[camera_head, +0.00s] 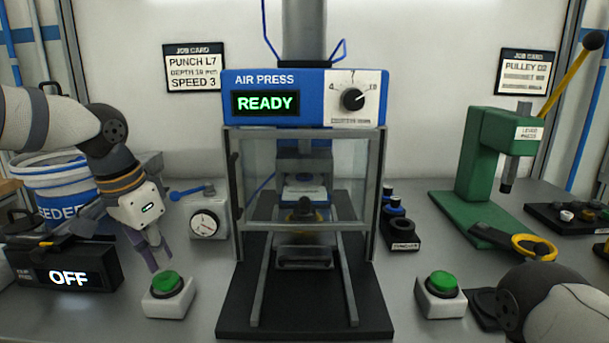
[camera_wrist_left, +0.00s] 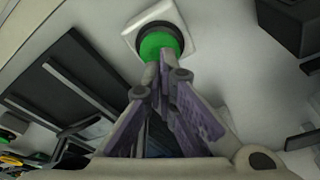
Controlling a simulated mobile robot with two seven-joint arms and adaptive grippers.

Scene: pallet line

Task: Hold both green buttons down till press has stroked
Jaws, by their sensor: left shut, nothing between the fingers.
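The left green button (camera_head: 167,281) sits on a white box on the bench, left of the air press (camera_head: 300,130). My left gripper (camera_head: 160,262) is shut and empty, with its fingertips just above or at this button; I cannot tell if they touch. The left wrist view shows the green cap (camera_wrist_left: 156,46) right beyond the fingertips (camera_wrist_left: 165,62). The right green button (camera_head: 442,284) sits on its own white box right of the press, with nothing on it. The press display reads READY, and its clear guard stands in front. My right arm shows at the lower right; its gripper is out of frame.
A small box reading OFF (camera_head: 68,277) stands at the left. A dial gauge (camera_head: 204,224) stands behind the left button. A green lever press (camera_head: 487,150) with a yellow handle stands at the right. A yellow-ringed tool (camera_head: 533,246) lies near my right arm.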

